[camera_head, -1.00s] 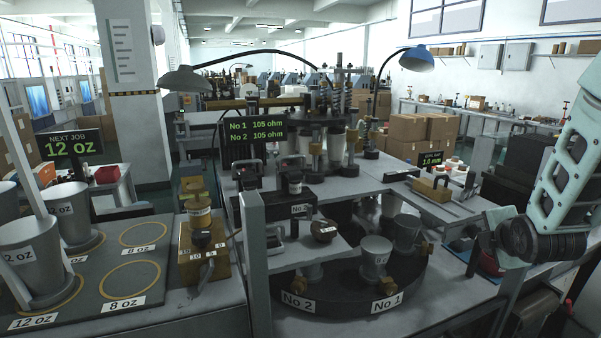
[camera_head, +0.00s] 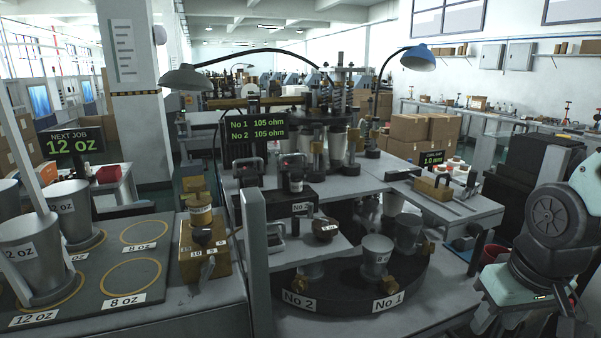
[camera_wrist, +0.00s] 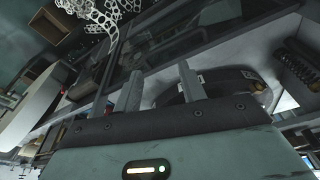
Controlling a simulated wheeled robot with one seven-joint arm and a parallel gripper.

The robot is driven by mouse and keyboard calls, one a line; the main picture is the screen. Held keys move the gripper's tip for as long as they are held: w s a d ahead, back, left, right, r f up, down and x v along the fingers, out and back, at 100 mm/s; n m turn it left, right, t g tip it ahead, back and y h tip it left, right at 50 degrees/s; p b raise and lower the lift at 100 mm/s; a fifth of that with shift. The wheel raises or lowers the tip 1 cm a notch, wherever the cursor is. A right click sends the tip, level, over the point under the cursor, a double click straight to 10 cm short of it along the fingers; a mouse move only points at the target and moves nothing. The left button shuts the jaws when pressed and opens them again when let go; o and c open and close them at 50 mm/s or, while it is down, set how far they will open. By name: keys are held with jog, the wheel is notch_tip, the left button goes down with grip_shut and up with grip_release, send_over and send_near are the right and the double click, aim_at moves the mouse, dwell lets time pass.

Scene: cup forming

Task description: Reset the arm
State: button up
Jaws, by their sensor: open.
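My gripper (camera_wrist: 159,82) shows in the wrist view with its two grey fingers apart and nothing held between them. Beyond the fingers are a grey bench surface and a dark rounded part, seen at a tilt. In the head view my arm is folded at the right edge, beside the bench and clear of the cups. The gripper's fingers cannot be made out there.
A dark turntable (camera_head: 345,302) marked No 1 and No 2 carries metal cups (camera_head: 376,258). A grey board (camera_head: 88,288) at left holds more cups. A gauge plate (camera_head: 440,206) lies at the right. A red container (camera_head: 494,254) is near my arm.

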jog(key=s+a+f+n+g+b, duration=0.2)
jog(key=s+a+n, duration=0.5)
jog(key=s+a, duration=0.5)
jog(key=a+f+b, duration=0.1)
jog(key=a+b, duration=0.1)
jog(key=a, duration=0.1)
jog(key=shift+s+a, duration=0.25)
jog(key=shift+a, duration=0.1)
